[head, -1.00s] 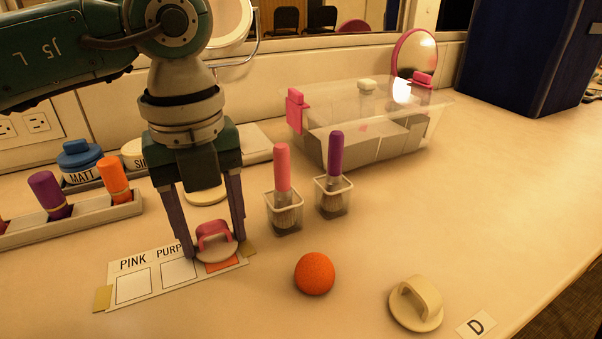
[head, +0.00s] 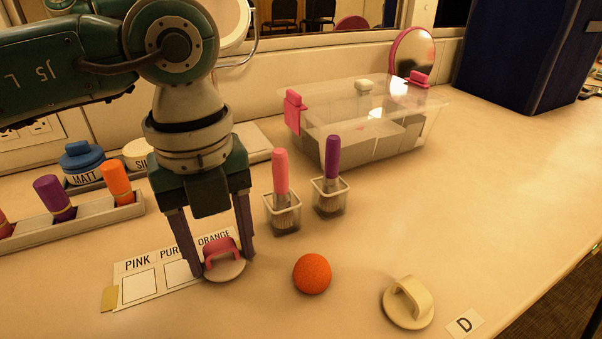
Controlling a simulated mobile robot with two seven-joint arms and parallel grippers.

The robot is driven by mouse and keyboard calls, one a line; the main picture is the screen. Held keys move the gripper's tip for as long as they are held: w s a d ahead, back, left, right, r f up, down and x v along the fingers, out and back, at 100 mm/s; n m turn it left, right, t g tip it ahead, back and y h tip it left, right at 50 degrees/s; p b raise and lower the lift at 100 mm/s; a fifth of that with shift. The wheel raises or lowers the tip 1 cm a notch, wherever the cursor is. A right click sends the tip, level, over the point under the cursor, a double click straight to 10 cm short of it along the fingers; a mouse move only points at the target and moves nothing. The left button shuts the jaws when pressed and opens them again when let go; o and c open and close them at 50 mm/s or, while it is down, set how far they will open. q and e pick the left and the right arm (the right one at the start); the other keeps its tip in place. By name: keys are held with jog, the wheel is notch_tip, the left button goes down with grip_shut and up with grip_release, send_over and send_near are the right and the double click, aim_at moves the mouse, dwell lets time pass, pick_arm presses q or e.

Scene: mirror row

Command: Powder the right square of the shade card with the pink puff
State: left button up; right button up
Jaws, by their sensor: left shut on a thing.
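My left gripper (head: 219,262) points down and is shut on the pink puff's handle. The pink puff (head: 224,268) has a pink arched handle on a round cream pad. The pad is over the right end of the shade card (head: 160,296) and hides the right square, below the word ORANGE. I cannot tell whether the pad touches the card. The left square (head: 139,288), under PINK, shows bare and white. The middle square is partly hidden by a gripper finger. My right gripper is not in view.
An orange ball (head: 312,274) and a cream puff (head: 408,303) lie to the right. Two brushes stand in clear cups (head: 283,214) (head: 329,197) close behind. A clear box (head: 377,130) is farther back. A tray of sticks (head: 98,217) is at left.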

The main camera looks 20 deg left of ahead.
pick_arm(q)
jog(key=shift+w+a+f, duration=0.15)
jog(key=shift+w+a, duration=0.1)
jog(key=shift+a, duration=0.2)
jog(key=shift+w+a, duration=0.35)
jog(key=shift+a, duration=0.05)
jog(key=shift+w+a+b, duration=0.3)
jog(key=shift+b, duration=0.2)
jog(key=shift+s+d+r+p, duration=0.15)
jog(key=shift+d+r+p, duration=0.15)
jog(key=shift+p, duration=0.25)
jog(key=shift+s+d+f+p, duration=0.15)
jog(key=shift+s+d+p, duration=0.3)
jog(key=shift+s+d, duration=0.3)
jog(key=shift+d, duration=0.1)
jog(key=shift+d+f, duration=0.1)
jog(key=shift+s+p, duration=0.1)
jog(key=shift+p, duration=0.2)
